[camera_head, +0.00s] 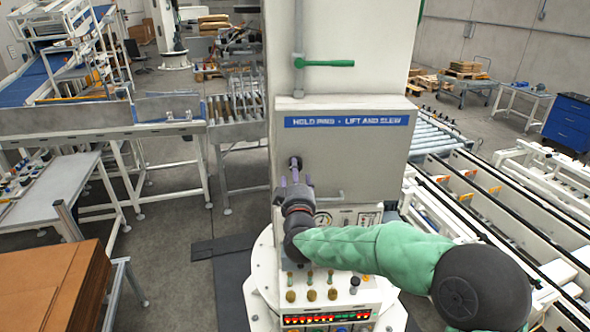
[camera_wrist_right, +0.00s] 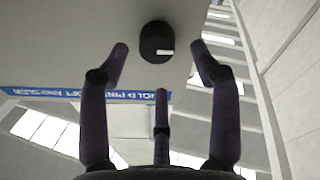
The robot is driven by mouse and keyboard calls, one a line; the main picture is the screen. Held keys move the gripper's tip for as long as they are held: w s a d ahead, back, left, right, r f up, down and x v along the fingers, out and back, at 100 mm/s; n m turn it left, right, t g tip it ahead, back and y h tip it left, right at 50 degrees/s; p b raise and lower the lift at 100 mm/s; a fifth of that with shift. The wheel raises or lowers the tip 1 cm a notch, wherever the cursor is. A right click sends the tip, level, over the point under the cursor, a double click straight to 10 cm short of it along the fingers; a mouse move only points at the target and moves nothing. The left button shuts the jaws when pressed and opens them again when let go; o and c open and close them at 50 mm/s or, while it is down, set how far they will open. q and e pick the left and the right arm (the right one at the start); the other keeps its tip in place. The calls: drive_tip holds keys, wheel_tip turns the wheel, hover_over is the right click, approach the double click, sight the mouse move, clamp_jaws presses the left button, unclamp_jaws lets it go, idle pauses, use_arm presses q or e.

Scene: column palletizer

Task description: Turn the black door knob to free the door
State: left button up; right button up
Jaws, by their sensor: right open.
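The black door knob (camera_wrist_right: 157,42) shows in the right wrist view as a round dark knob with a white mark, on the pale door panel. In the head view the knob (camera_head: 295,162) is small and partly hidden by my right gripper (camera_head: 294,179). My right gripper is open, its purple-grey fingers pointing at the panel. In the right wrist view the fingers of my right gripper (camera_wrist_right: 160,62) are spread around the knob's line, with clear gaps on both sides. I cannot tell how near the tips are in depth. My left gripper is out of view.
Above the knob are a blue label strip (camera_head: 347,120) and a green-handled lever (camera_head: 325,63). Below stands a control panel (camera_head: 327,317) with several small knobs and a red display. Roller conveyors (camera_head: 440,135) lie right; a table (camera_head: 50,190) and cardboard stack (camera_head: 50,285) lie left.

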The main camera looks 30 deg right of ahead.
drive_tip(key=v, duration=0.8)
drive_tip(key=a+f+g+y+b, duration=0.2)
drive_tip(key=a+f+y+b, duration=0.3)
drive_tip(key=f, duration=1.2)
drive_tip(key=a+f+g+y+b, duration=0.1)
drive_tip(key=a+f+g+b, duration=0.35)
drive_tip(key=f, duration=1.15)
drive_tip(key=a+f+g+y+b, duration=0.1)
drive_tip(key=a+f+y+b, duration=0.15)
drive_tip(key=f+b, duration=0.95)
drive_tip(key=s+a+f+m+g+y+b, duration=0.1)
drive_tip(key=s+a+f+g+b, duration=0.2)
drive_tip(key=s+f, duration=0.5)
drive_tip(key=s+a+f+m+g+y+b, duration=0.1)
drive_tip(key=s+a+f+g+b, duration=0.2)
drive_tip(key=s+f, duration=0.5)
drive_tip(key=s+a+f+m+g+y+b, duration=0.2)
drive_tip(key=s+a+f, duration=0.3)
drive_tip(key=f, duration=1.8)
drive_tip(key=s+g, duration=0.1)
drive_tip(key=s, duration=0.2)
drive_tip(key=shift+b, duration=0.4)
drive_tip(key=shift+a+f, duration=0.1)
drive_tip(key=shift+c, duration=0.3)
